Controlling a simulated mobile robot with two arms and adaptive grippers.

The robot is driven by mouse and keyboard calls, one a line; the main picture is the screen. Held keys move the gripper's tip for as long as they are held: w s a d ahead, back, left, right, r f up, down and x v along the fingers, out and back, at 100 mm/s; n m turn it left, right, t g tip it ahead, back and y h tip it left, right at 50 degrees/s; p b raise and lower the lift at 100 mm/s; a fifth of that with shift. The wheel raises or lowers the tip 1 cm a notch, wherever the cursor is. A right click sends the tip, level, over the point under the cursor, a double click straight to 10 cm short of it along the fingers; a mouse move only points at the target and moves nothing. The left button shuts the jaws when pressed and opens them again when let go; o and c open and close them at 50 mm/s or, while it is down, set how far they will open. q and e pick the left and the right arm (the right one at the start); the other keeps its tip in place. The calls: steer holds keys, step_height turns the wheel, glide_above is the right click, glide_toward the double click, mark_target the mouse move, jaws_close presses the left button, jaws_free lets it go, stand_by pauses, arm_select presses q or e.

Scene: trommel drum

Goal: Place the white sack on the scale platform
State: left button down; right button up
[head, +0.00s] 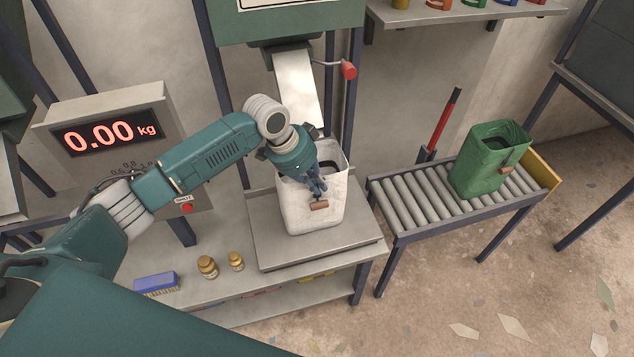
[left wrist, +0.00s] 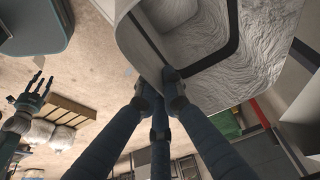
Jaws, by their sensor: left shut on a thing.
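The white sack (head: 300,205) is upright over the scale platform (head: 270,254), under the chute, its mouth open at the top. I cannot tell whether its base touches the platform. The scale display (head: 107,133) reads 0.00 kg. My left gripper (head: 318,190) is shut on the near rim of the sack, just above a small brown tag. The left wrist view shows the fingers (left wrist: 165,80) closed at the edge of the sack (left wrist: 260,65). My right gripper (left wrist: 32,92) shows at the left of that view, fingers spread and empty.
A green sack (head: 482,165) stands on the roller conveyor (head: 415,205) at the right. A blue brush (head: 156,283) and two brass weights (head: 207,267) sit on the bench left of the platform. The metal chute (head: 297,85) hangs close above the white sack.

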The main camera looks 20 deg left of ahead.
arm_select(q)
steer(key=shift+f, duration=0.1)
steer(key=c, duration=1.9)
jaws_free()
steer(key=b+v, duration=0.2)
steer(key=v, duration=1)
